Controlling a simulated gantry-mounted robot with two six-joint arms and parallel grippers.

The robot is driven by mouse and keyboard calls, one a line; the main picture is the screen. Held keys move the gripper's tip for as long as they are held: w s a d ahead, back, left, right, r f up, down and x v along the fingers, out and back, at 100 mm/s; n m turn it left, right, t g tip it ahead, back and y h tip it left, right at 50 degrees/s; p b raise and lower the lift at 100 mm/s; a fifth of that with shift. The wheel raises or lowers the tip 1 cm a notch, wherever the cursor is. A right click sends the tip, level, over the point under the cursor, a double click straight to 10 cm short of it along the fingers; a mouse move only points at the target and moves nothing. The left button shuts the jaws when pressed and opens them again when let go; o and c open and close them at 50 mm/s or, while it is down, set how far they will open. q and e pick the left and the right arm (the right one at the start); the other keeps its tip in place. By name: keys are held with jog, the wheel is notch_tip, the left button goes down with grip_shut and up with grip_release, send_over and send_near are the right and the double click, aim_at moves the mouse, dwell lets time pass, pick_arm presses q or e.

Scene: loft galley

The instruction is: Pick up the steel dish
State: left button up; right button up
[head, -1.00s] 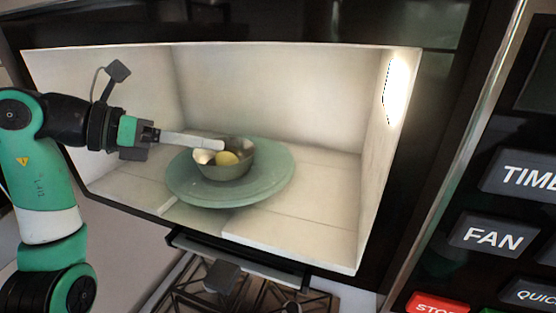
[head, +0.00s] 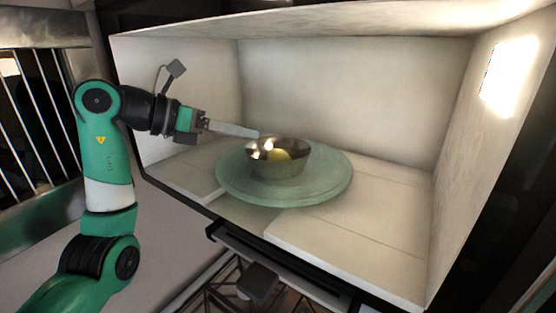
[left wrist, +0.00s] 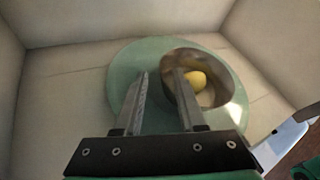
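The steel dish (head: 262,166) is a shiny round bowl with a yellow round item (head: 279,155) in it. It stands upright on a pale green glass turntable plate (head: 232,192) inside the microwave. My left gripper (head: 257,134) reaches in from the left, its tip at the dish's back-left rim. In the left wrist view, the two fingers (left wrist: 163,76) are apart with a clear gap. The right finger overlaps the left rim of the dish (left wrist: 215,68), the left finger is over the plate (left wrist: 121,78). Contact cannot be told. My right gripper is not in view.
The microwave's pale walls (head: 340,85) enclose the dish at the back and sides, with a lit lamp (head: 510,75) at right. The floor right of the plate (head: 385,190) is clear. A stove grate (head: 210,290) lies below the front edge.

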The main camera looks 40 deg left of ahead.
aim_at(257, 151)
pick_arm(q)
jog(key=x, duration=0.3)
jog(key=shift+d+f, duration=0.15)
jog(key=shift+d, duration=0.05)
grip_shut()
dwell(1.2)
